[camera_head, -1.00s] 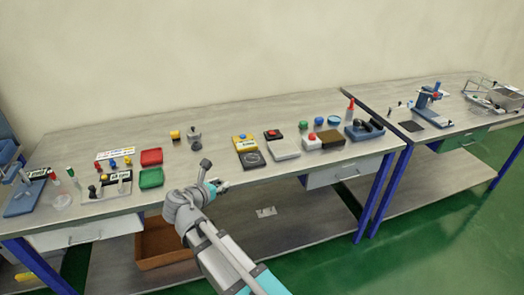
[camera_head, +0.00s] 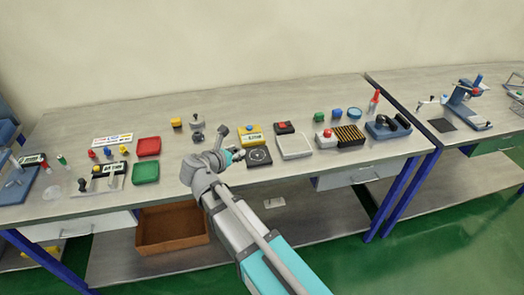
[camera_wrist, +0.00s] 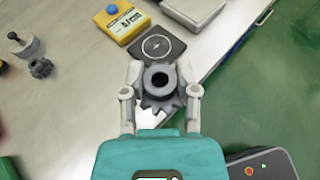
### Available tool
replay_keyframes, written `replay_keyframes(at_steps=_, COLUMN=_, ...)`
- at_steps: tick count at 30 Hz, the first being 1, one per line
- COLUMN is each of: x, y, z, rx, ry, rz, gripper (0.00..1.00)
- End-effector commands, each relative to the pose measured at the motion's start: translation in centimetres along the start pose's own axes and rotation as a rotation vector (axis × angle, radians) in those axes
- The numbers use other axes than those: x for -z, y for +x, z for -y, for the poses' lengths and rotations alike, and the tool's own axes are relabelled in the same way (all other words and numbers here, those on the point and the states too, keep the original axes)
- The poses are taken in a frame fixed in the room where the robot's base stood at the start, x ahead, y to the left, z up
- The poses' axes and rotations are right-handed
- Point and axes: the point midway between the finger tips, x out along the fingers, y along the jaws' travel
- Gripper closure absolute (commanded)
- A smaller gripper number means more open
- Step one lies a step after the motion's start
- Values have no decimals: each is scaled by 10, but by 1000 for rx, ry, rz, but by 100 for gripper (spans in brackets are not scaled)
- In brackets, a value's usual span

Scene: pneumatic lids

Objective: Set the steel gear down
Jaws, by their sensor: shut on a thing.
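In the wrist view my gripper (camera_wrist: 160,84) is shut on a steel gear (camera_wrist: 158,100), grey and toothed with a dark central hole. The gear is held over the table's front part, close to a black square plate (camera_wrist: 160,46) with a white circle mark. In the head view my gripper (camera_head: 236,155) is just left of that black plate (camera_head: 259,157); the held gear cannot be made out there. A second, darker gear (camera_wrist: 40,67) lies on the table at the left of the wrist view. I cannot tell the held gear's height above the table.
A yellow device (camera_head: 251,135) with a blue button stands behind the black plate, with a white tray (camera_head: 295,146) to the right. Red (camera_head: 148,146) and green (camera_head: 146,172) bins are further left. Bare tabletop (camera_head: 178,165) lies left of my gripper. The table's front edge is close.

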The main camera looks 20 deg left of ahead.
Motion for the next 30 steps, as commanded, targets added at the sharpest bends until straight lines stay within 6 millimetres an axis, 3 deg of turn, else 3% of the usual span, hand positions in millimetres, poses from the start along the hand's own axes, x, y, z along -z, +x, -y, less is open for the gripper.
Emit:
replay_keyframes(at_steps=17, x=-3, y=5, z=6, rx=8, ry=3, rz=1, gripper=100)
replay_keyframes(at_steps=30, x=-22, y=11, z=52, rx=11, ry=4, rz=1, gripper=100)
